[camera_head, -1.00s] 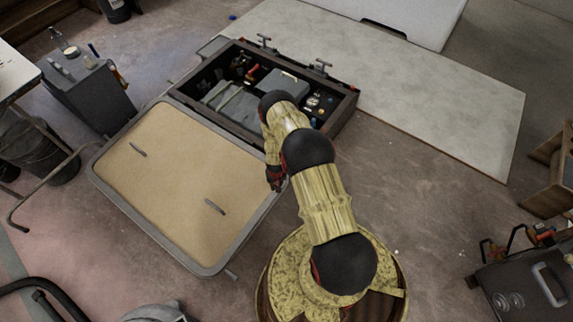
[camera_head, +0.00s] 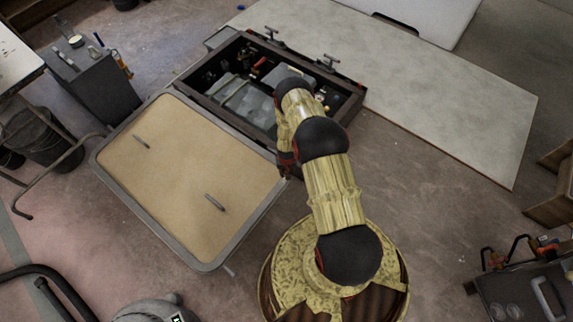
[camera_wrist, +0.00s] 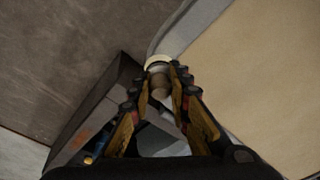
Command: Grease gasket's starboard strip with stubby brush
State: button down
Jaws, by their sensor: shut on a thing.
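The open hatch lid (camera_head: 190,180) lies flat with its tan inner face up. A grey gasket border (camera_head: 232,250) runs around its edge; it also shows in the wrist view (camera_wrist: 185,30). My gripper (camera_wrist: 162,84) is shut on the stubby brush (camera_wrist: 159,86), whose short brown handle sits between the fingers. A pale round end (camera_wrist: 158,61) of the brush shows beyond the fingertips, at the gasket's rounded corner. I cannot tell whether it touches the gasket. In the head view my gripper (camera_head: 287,168) is beside the lid's corner near the hatch box, and my arm hides the brush.
The open dark hatch box (camera_head: 225,105) with tools and parts adjoins the lid. Two small handles (camera_head: 215,203) lie on the tan face. A grey cabinet (camera_head: 105,92) stands at the left, and a dark toolbox (camera_head: 515,295) at the lower right. Bare floor (camera_head: 430,190) lies right of my arm.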

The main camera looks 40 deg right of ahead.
jog(key=shift+w+d+r+p, duration=0.1)
jog(key=shift+r+p, duration=1.25)
jog(key=shift+r, duration=1.35)
jog(key=shift+r, duration=0.1)
